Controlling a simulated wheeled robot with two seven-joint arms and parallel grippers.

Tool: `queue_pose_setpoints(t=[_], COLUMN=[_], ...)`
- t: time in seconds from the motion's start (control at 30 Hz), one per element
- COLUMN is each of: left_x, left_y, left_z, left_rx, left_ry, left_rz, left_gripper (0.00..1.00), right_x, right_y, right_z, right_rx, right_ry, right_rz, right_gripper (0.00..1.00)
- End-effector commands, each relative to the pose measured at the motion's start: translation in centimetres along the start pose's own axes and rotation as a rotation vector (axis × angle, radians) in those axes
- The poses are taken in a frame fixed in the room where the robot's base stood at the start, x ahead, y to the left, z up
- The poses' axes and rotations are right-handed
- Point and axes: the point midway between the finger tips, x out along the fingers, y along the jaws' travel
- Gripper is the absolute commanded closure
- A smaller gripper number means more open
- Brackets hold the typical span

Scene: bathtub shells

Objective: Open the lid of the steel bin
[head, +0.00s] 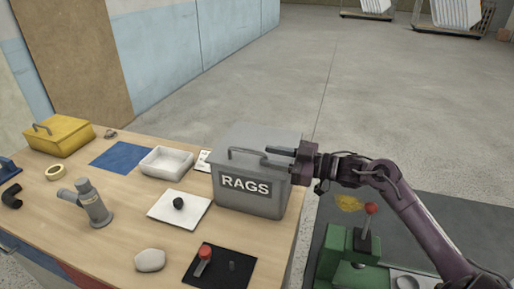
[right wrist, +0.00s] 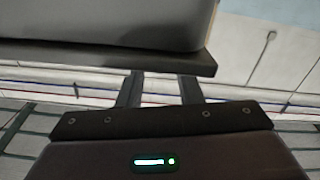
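The grey steel bin (head: 248,203), labelled RAGS, stands at the right end of the workbench. Its lid (head: 262,138) lies shut on top, with a bar handle (head: 247,154) along the front. My right gripper (head: 283,151) comes in from the right at the lid's right side, its fingers pointing left near the handle's right end. In the right wrist view, a grey edge of the bin or lid (right wrist: 120,58) crosses in front of the fingertips and hides them. The two fingers (right wrist: 160,88) stand apart with nothing visible between them. I cannot tell whether they touch the lid. My left gripper is out of view.
The workbench (head: 120,235) holds a white tray (head: 167,164), a grey pipe fitting (head: 92,203), a yellow box (head: 60,138) and a black mat (head: 235,265) with a red-topped part. A green machine (head: 338,250) stands right of the bench.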

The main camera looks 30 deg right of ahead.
Motion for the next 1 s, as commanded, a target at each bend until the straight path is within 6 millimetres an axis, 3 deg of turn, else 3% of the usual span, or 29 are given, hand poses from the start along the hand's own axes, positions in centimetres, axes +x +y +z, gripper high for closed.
queue_pose_setpoints(t=[0.1, 0.3, 0.63, 0.9, 1.0], left_x=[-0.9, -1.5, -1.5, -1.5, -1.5], left_y=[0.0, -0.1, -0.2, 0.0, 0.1], left_z=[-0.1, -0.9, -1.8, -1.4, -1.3], left_rx=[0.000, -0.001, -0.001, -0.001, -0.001], left_ry=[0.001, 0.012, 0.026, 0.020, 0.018], left_rz=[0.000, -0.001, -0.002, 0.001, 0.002], left_gripper=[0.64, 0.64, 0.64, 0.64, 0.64], right_x=[2.1, 4.2, 4.7, 4.6, 4.6], right_y=[0.1, 0.1, 0.0, 0.1, 0.1], right_z=[-0.5, -0.2, 0.0, 0.0, 0.0], right_rx=[0.000, 0.001, 0.001, 0.001, 0.000], right_ry=[0.004, 0.001, 0.000, 0.000, 0.000], right_rz=[0.001, 0.001, 0.001, 0.001, 0.001], right_gripper=[0.67, 0.67, 0.67, 1.00, 1.00])
